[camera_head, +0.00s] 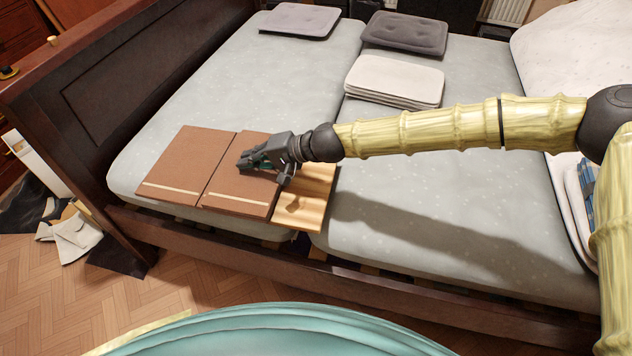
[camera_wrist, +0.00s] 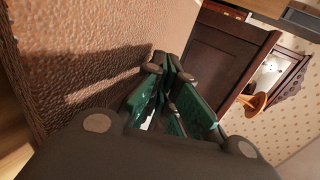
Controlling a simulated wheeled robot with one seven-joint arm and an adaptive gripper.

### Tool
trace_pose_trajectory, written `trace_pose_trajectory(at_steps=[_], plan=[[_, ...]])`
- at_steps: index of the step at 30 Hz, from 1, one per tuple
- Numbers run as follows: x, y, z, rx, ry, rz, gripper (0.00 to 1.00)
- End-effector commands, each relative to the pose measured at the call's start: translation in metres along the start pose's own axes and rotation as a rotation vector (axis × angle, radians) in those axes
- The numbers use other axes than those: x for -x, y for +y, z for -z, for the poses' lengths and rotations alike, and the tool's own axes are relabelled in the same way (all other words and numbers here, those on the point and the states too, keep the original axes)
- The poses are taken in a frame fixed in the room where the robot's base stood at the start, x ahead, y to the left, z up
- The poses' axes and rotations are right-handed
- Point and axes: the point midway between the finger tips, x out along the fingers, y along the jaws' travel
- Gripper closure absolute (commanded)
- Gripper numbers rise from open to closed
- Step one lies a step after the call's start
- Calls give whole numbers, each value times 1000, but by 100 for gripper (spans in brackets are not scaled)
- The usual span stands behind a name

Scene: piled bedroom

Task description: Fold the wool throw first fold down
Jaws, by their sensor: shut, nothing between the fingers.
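The wool throw (camera_head: 185,168) is reddish brown with a cream stripe near its front edge. It lies flat on the bed in two side-by-side panels; the right panel (camera_head: 238,192) looks thicker, with a visible front edge. A bare strip of wooden board (camera_head: 305,200) shows to its right. My gripper (camera_head: 247,161) is shut and empty, low over the back part of the right panel. I cannot tell whether it touches. In the wrist view the fingers (camera_wrist: 167,68) are closed together beside the throw's textured brown surface (camera_wrist: 95,50).
The throw lies on a grey mattress (camera_head: 430,210) in a dark wooden bed frame (camera_head: 130,80). Grey cushions (camera_head: 300,20) (camera_head: 405,33) and a stacked white pad (camera_head: 395,80) lie farther back. Folded cloths (camera_head: 580,195) are at the right edge. The mattress right of the board is clear.

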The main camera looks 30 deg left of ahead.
Motion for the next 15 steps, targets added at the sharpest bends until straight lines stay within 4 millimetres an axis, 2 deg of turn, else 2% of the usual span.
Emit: trace_pose_trajectory(at_steps=[15], plan=[[20,-40,0,1,1,0,100]])
